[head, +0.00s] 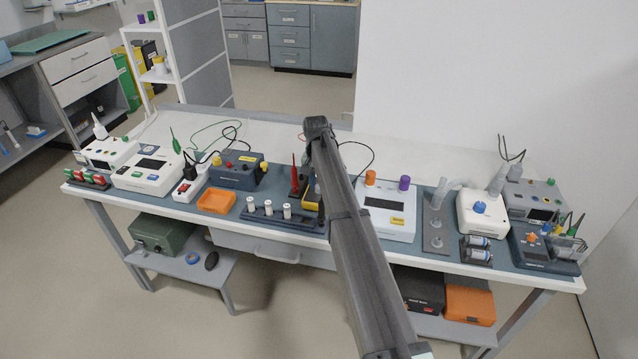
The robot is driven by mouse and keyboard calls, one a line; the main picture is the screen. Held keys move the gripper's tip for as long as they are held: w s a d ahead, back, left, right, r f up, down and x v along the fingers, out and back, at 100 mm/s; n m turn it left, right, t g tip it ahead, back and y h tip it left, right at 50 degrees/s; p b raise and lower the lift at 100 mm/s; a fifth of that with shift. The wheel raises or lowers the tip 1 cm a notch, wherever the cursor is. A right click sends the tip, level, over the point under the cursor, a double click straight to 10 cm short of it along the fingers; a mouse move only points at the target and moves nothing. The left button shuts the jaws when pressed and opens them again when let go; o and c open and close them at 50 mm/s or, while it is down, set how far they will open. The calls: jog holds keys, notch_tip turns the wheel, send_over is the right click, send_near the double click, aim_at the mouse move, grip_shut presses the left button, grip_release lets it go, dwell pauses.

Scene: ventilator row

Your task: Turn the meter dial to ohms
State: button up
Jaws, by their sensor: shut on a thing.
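A yellow and dark meter (311,201) stands on the blue-grey mat near the middle of the bench. My own arm crosses in front of it and covers its right part. Its dial and markings cannot be made out, so the dial's setting is not visible. A red probe (295,178) stands upright just left of the meter. My arm reaches up from the bottom of the picture to a joint above the bench. My gripper is hidden behind the arm, and its contact with the dial cannot be seen.
Left of the meter are a rack with white cylinders (268,212), an orange tray (216,201) and a dark blue device (237,174). Right of my arm are a white device (388,213) with orange and purple knobs and a white unit with a blue knob (480,207). The back strip is mostly clear.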

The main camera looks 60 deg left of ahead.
aim_at(317, 186)
dwell(0.4)
jog(key=o, duration=1.1)
jog(key=shift+c, duration=0.2)
jog(key=shift+r, duration=0.1)
notch_tip(317, 186, up, 14)
jog(key=shift+s+a, duration=0.2)
jog(key=shift+f, duration=0.2)
